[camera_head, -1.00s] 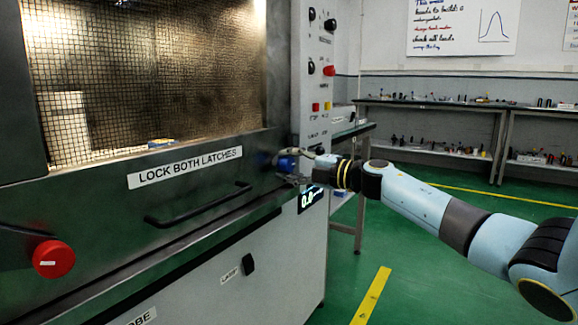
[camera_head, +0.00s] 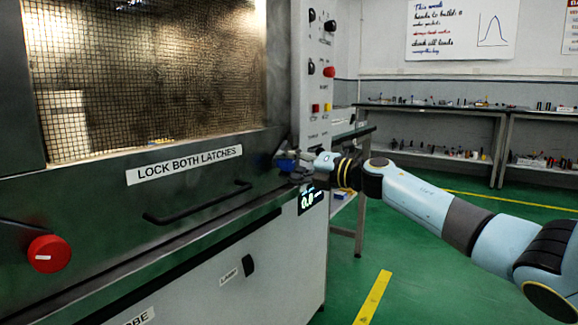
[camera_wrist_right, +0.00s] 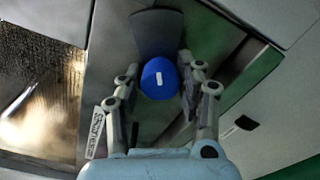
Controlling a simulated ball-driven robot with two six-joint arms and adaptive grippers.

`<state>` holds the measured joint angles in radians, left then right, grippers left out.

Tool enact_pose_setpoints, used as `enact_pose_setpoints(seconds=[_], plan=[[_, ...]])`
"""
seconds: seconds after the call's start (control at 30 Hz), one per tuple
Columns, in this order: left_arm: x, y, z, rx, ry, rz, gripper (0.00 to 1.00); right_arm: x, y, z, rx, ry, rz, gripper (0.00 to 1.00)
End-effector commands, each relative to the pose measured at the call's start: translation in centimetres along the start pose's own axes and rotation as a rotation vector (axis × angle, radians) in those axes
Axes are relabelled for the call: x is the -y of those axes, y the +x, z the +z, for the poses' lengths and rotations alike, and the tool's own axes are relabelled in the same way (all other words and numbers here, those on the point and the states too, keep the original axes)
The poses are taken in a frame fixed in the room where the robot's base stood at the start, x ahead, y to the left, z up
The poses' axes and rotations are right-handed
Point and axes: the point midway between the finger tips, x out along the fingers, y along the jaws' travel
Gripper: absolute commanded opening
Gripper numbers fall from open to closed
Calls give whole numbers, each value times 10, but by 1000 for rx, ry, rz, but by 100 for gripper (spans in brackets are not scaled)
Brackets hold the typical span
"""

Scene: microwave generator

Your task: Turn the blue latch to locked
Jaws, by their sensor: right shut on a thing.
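The blue latch (camera_head: 285,160) is at the right end of the machine's dark front panel in the head view. In the right wrist view the blue latch (camera_wrist_right: 159,78) is a round knob with a white mark, in front of a dark plate. My right gripper (camera_head: 296,164) reaches it from the right, and its fingers (camera_wrist_right: 160,90) stand on both sides of the knob, shut on it. The fingers partly hide the latch in the head view. A red knob (camera_head: 49,254) is at the left end of the same panel. My left gripper is not in view.
A black handle bar (camera_head: 197,204) sticks out below the "LOCK BOTH LATCHES" label (camera_head: 184,165). A control panel (camera_head: 319,75) with knobs and buttons stands above and right of the latch. Green floor (camera_head: 430,260) is open to the right; shelves (camera_head: 440,130) stand at the back.

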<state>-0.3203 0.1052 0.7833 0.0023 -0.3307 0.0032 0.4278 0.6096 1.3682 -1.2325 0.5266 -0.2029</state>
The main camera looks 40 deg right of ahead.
Motion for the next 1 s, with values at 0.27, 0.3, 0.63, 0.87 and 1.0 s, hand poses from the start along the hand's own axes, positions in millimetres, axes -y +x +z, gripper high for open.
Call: enact_pose_setpoints(seconds=[0.27,0.3,0.63,0.87,1.0], plan=[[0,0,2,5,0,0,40,1,0,0,-2,-3,-2,4],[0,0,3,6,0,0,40,1,0,0,-2,-3,-2,4],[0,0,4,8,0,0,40,0,0,0,-1,-2,-1,59],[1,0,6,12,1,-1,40,1,-6,0,-1,-3,-2,59],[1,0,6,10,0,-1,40,2,-29,-1,-4,-5,-6,59]])
